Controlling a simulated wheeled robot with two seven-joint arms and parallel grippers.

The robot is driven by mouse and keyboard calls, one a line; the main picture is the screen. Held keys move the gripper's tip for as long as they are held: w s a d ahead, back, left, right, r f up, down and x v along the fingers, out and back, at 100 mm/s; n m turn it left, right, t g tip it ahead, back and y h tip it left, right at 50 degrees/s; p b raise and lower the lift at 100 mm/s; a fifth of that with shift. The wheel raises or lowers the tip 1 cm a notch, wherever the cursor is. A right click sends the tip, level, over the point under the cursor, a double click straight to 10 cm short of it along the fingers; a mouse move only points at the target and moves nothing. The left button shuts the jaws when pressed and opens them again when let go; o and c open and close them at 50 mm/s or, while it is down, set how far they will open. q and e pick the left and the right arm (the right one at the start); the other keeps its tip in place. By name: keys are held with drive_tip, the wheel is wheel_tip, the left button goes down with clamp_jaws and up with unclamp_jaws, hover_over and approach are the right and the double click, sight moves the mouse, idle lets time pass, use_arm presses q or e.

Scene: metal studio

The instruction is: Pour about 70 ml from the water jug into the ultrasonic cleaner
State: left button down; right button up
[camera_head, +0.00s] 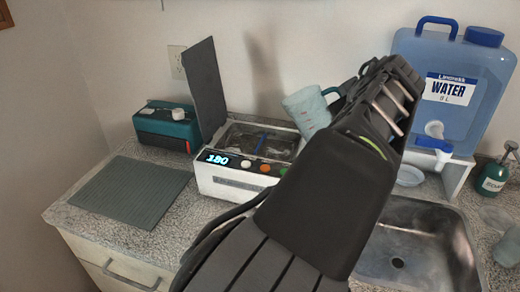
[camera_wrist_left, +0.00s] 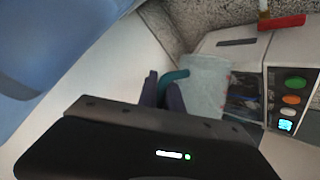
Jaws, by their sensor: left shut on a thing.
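A pale translucent jug (camera_head: 305,110) with printed markings and a teal handle is above the right rear edge of the ultrasonic cleaner (camera_head: 228,186), tilted with its rim to the upper left. No stream shows. The cleaner is a white box with its dark lid raised, an open metal basin and a display reading 180. My left gripper is shut on the jug's handle; its fingers (camera_wrist_left: 163,92) and the jug (camera_wrist_left: 203,85) show in the left wrist view. In the head view my forearm hides the grip and part of the cleaner's right side. My right gripper is in neither view.
A blue water container (camera_head: 450,85) with a tap stands on a white stand at the right, above a metal sink (camera_head: 425,245). A green soap bottle (camera_head: 493,176) is at far right. A teal box (camera_head: 167,127) and grey ribbed mat (camera_head: 130,192) lie left.

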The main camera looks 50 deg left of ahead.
use_arm(q)
drive_tip(key=shift+w+d+r+m+g+y+b, duration=0.1)
drive_tip(key=shift+w+d+r+m+y+b, duration=0.15)
drive_tip(key=shift+d+m+y, duration=0.35)
drive_tip(key=shift+w+d+r+m+g+y+b, duration=0.1)
drive_tip(key=shift+w+d+r+m+y+b, duration=0.15)
drive_tip(key=shift+d+m+y, duration=0.35)
drive_tip(key=shift+w+d+r+m+g+y+b, duration=0.1)
drive_tip(key=shift+w+d+r+m+y+b, duration=0.2)
drive_tip(key=shift+m+y, duration=0.4)
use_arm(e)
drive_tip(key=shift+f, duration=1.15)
use_arm(q)
drive_tip(key=shift+s, duration=0.1)
